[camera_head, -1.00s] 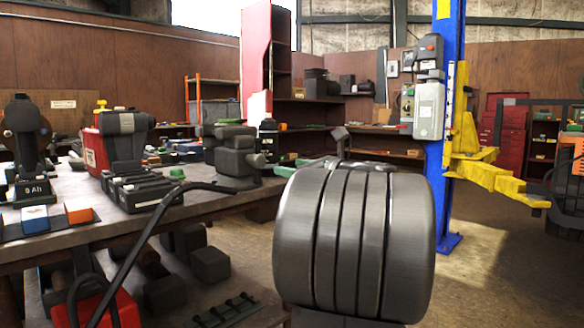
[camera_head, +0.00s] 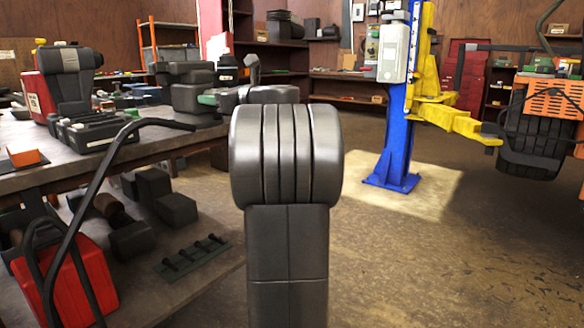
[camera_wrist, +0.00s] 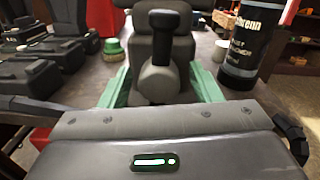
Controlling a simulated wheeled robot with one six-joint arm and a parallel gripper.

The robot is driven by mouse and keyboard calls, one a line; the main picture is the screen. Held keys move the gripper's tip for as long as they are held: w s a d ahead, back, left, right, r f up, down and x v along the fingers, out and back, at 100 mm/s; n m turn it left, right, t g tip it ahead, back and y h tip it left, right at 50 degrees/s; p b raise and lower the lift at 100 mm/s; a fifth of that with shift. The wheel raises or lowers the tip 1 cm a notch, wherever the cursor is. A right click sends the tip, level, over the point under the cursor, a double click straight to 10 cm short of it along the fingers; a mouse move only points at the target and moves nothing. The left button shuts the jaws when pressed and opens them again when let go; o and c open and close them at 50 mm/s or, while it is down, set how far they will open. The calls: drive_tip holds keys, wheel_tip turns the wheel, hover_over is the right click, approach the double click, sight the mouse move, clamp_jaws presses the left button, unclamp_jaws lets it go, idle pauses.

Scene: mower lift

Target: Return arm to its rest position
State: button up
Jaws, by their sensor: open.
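My gripper (camera_wrist: 160,72) shows in the wrist view as two pale green fingers, set wide apart on either side of a dark grey bench tool. The fingers are open and hold nothing. The bench tool (camera_wrist: 161,84) has a rounded front and an upright black knob; I cannot tell how far beyond the fingers it stands. In the head view my grey arm stands in the centre, folded, and hides most of the gripper. A green finger part (camera_head: 208,99) shows left of the arm, near the bench edge.
The workbench (camera_head: 60,172) with black and red tools runs along the left. A black labelled can (camera_wrist: 252,42) stands on it. A red jerrycan (camera_head: 85,285) is below. A blue lift post (camera_head: 394,150) with yellow arms and an orange mower (camera_head: 553,95) are right. Floor at right is clear.

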drive_tip(key=shift+w+a, duration=0.25)
drive_tip(key=shift+a, duration=0.1)
